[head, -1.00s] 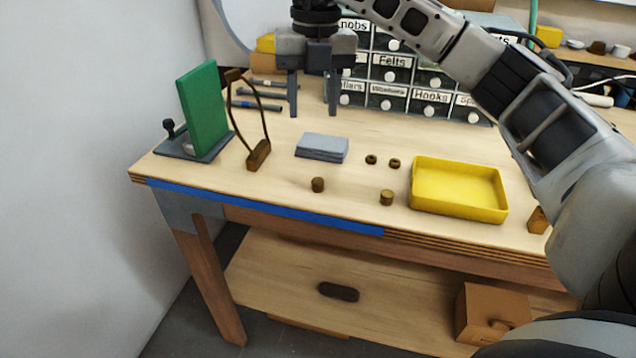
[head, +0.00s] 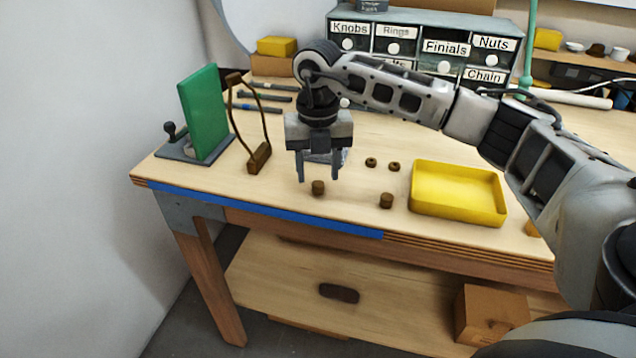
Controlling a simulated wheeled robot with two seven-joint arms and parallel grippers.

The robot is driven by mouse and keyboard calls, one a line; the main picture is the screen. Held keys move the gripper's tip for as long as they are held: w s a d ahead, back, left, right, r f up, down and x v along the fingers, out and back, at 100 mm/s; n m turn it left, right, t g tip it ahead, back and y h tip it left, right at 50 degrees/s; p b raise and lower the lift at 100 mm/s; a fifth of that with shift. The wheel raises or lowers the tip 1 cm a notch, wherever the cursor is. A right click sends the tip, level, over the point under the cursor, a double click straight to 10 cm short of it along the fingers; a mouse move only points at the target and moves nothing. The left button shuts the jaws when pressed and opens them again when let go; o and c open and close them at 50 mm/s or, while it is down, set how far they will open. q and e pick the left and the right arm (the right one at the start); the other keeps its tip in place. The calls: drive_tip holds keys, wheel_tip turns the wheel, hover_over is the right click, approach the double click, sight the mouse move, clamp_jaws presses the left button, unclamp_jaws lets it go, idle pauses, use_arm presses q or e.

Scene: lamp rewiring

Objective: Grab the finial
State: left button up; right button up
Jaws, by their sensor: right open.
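Two small dark brass knurled pieces lie near the front of the workbench: a left one (head: 318,188) and a right one (head: 386,201). Either could be the finial; I cannot tell which from their looks. My right gripper (head: 318,179) points down, open and empty, with its fingertips on either side of the left piece in the picture. The tips look slightly above or behind it, and I see no contact. My left gripper is out of view.
A yellow tray (head: 459,214) stands to the right. Two small rings (head: 371,162) (head: 394,167) lie behind the pieces. A brown harp-shaped frame (head: 259,160) and a green panel (head: 204,112) stand left.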

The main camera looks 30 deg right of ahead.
drive_tip(key=shift+f, duration=1.1)
clamp_jaws()
